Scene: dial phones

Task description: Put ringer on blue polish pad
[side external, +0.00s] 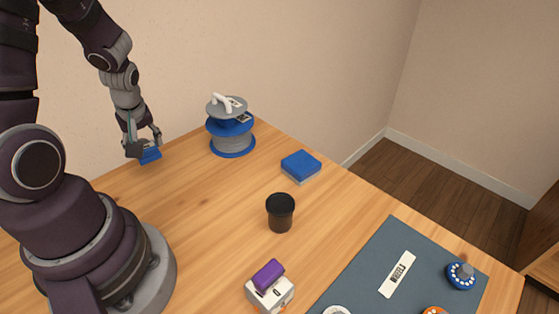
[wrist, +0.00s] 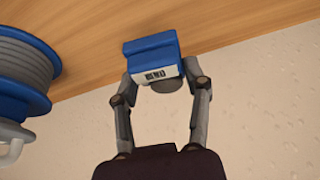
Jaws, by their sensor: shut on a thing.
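My gripper (side external: 143,146) is at the back left, near the table's far edge by the wall. It is shut on a small blue block, which I take to be the ringer (side external: 151,156). In the wrist view the ringer (wrist: 150,52) sits between the fingers of my gripper (wrist: 160,83), with a white label in dark print and a grey round part. I cannot tell whether it touches the table. The blue polish pad (side external: 301,163) is a flat blue slab with a pale lower layer, right of the spool. Its top is bare, and my gripper is well to its left.
A grey and blue spool (side external: 232,140) with things stacked on top stands between my gripper and the pad; it also shows in the wrist view (wrist: 25,65). A black cup (side external: 280,212), a purple-topped white box (side external: 268,285) and a dark mat (side external: 375,265) are nearer.

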